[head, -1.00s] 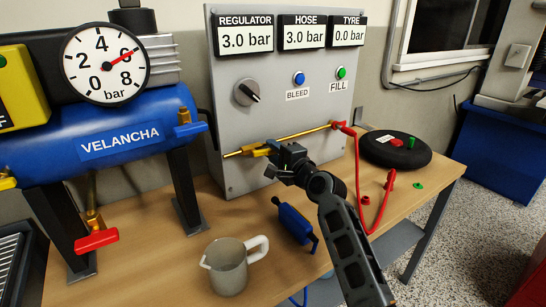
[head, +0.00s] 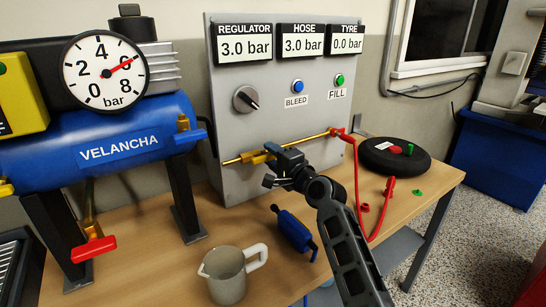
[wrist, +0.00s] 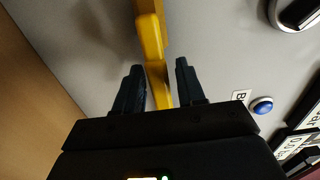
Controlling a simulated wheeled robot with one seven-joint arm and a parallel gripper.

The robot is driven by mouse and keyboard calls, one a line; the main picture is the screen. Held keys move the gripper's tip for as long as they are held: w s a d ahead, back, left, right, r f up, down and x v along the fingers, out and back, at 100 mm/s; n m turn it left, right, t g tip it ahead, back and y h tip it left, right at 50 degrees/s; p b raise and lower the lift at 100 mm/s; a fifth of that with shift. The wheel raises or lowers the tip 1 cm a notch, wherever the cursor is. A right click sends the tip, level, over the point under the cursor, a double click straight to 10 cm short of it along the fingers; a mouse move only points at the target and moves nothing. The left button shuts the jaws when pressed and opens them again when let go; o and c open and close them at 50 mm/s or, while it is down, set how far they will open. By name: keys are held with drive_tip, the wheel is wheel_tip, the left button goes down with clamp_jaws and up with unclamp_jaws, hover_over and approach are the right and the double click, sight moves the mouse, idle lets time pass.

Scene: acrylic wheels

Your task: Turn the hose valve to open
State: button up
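The hose valve is yellow and sits on the brass pipe (head: 300,138) low on the grey panel. Its yellow handle (head: 254,157) is partly hidden by my gripper in the head view. My gripper (head: 270,167) is right at the handle. In the wrist view the handle (wrist: 156,82) runs between my two dark fingertips (wrist: 158,78), which are apart, with a gap on each side. The panel's HOSE display (head: 303,40) reads 3.0 bar, REGULATOR (head: 244,42) reads 3.0 bar and TYRE (head: 347,41) reads 0.0 bar.
A red hose (head: 358,195) runs from the pipe's right end. A black tyre (head: 394,157) lies at the right. The blue tank (head: 120,140) stands left of the panel.

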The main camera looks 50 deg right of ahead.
drive_tip(key=shift+o, duration=0.5)
drive_tip(key=shift+s, duration=0.1)
drive_tip(key=shift+s+a+f, duration=0.1)
drive_tip(key=shift+s, duration=0.2)
drive_tip(key=v, duration=0.7)
